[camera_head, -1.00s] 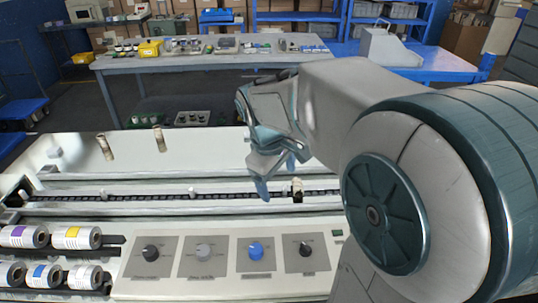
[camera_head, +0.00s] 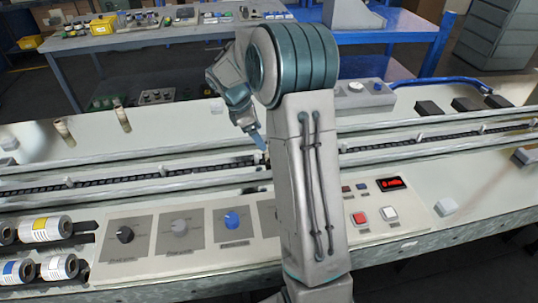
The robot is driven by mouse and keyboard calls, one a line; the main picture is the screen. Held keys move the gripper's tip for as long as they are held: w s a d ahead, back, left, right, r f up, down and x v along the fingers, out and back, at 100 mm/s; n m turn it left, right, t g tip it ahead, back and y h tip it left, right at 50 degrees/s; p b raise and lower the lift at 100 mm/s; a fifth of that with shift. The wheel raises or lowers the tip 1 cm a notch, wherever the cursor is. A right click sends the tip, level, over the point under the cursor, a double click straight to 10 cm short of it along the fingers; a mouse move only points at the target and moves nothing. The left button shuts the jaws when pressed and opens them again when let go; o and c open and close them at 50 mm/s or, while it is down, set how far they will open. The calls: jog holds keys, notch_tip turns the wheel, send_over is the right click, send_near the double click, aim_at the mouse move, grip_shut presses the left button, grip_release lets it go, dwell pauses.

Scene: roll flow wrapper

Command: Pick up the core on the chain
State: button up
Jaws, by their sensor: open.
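The black chain (camera_head: 110,182) runs from left to right in a channel between pale rails on the machine. My gripper (camera_head: 254,136) is above and behind the chain, just left of my upright arm link. Its fingers point down and its jaws are open; I see nothing between them. I cannot make out a core on the chain now: my arm covers part of the chain just right of the fingertips. Two tan cardboard tubes (camera_head: 64,132) stand tilted on the pale deck behind the chain, at the left.
Film rolls (camera_head: 47,229) lie at the lower left beside a panel with knobs (camera_head: 180,227). Right of my arm are a red button (camera_head: 360,218) and a red display (camera_head: 395,184). Dark blocks (camera_head: 466,104) sit at the back right. A grey workbench (camera_head: 75,48) stands behind.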

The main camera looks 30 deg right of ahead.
jog(key=x, duration=0.7)
jog(key=shift+d+f, duration=0.1)
jog(key=shift+f, duration=0.2)
jog(key=shift+c, duration=0.3)
jog(key=c, duration=1)
